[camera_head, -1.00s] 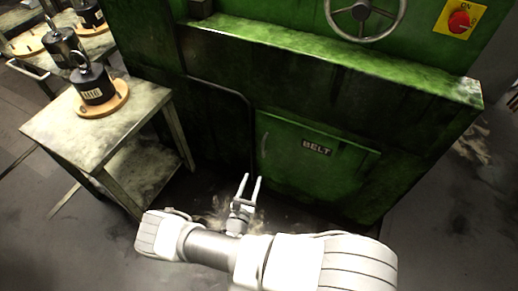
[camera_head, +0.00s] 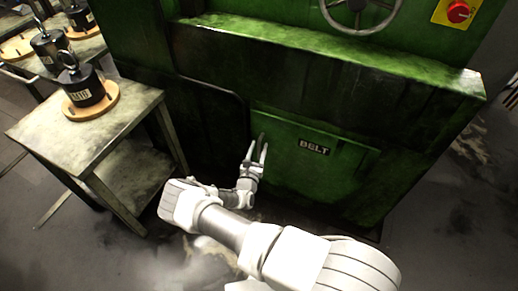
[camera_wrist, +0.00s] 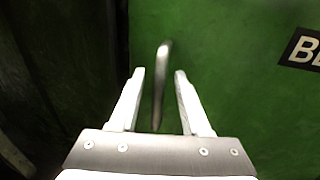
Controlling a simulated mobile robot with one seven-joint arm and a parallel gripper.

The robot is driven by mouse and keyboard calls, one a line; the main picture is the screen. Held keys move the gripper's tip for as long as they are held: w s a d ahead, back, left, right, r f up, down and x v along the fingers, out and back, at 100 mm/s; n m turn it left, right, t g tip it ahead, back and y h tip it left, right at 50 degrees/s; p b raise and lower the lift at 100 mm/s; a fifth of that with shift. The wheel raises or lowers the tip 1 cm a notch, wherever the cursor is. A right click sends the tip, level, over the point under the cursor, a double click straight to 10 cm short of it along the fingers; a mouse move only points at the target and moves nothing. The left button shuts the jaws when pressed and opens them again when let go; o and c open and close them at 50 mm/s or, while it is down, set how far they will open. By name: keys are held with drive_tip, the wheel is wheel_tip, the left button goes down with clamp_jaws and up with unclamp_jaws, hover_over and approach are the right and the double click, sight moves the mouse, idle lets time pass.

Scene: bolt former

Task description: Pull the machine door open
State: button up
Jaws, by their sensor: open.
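The machine door (camera_head: 312,172) is a green panel low on the green machine, with a dark label reading BELT. It looks closed. It fills most of the wrist view (camera_wrist: 235,95). Its handle is a thin metal bar standing upright near the door's left edge; it shows in the wrist view (camera_wrist: 161,75) and its top shows in the head view (camera_head: 262,138). My gripper (camera_head: 258,152) is open in front of the handle. In the wrist view the handle lies between the two fingers (camera_wrist: 158,75), with a gap on both sides. I cannot tell how deep it sits between them.
A worn metal table (camera_head: 85,135) stands to the left, with a black weight (camera_head: 84,88) on a wooden disc. A handwheel (camera_head: 357,10) and a red switch (camera_head: 458,12) are higher on the machine. Floor to the right is clear.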

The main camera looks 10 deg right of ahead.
drive_tip(key=shift+w+d, duration=0.2)
drive_tip(key=shift+w, duration=0.2)
drive_tip(key=shift+c, duration=0.2)
clamp_jaws()
idle(1.1)
